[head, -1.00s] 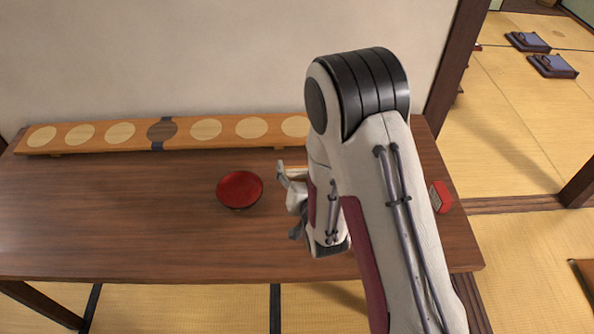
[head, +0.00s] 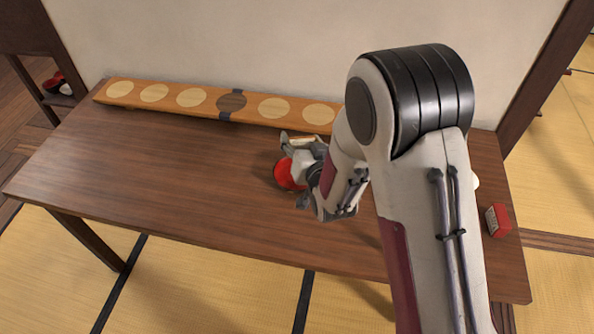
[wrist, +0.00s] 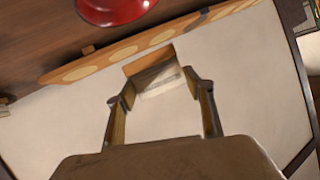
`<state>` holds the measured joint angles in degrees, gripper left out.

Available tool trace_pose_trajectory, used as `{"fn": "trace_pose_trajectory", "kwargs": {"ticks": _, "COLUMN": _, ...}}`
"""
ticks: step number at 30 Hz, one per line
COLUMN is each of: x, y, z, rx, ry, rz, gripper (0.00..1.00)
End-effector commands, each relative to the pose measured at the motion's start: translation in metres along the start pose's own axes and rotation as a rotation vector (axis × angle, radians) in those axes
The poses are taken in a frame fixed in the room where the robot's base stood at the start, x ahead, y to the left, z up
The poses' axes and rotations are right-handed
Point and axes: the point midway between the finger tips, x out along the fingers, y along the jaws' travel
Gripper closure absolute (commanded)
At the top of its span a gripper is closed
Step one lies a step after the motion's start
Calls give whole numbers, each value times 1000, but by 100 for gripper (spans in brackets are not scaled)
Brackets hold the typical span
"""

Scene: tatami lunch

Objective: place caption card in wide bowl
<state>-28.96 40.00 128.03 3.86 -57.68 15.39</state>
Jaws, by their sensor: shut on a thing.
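The wide bowl (head: 287,174) is red and sits on the wooden table. My gripper partly covers it in the head view, and part of it shows at the top edge of the wrist view (wrist: 117,10). My gripper (wrist: 160,88) is shut on the caption card (wrist: 160,84), a small pale piece with a tan upper part, held between the fingertips. In the head view my gripper (head: 298,145) is at the bowl's upper right, overlapping it in the picture; its height above the bowl is hard to tell. The card is mostly hidden there.
A long wooden rack (head: 190,98) with pale round discs and a dark one runs along the wall. A small red box (head: 498,220) stands at the table's right end. A white thing (head: 476,183) is mostly hidden behind my arm. The table's left half is clear.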

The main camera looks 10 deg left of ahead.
Motion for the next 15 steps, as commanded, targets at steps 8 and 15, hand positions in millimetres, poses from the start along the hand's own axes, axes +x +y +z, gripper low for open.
{"fn": "trace_pose_trajectory", "kwargs": {"ticks": 8, "x": 12, "y": -9, "z": 7, "rx": -43, "ry": -13, "rz": -30, "gripper": 74}}
{"fn": "trace_pose_trajectory", "kwargs": {"ticks": 15, "x": 11, "y": -8, "z": 7, "rx": -46, "ry": -11, "rz": -29, "gripper": 74}}
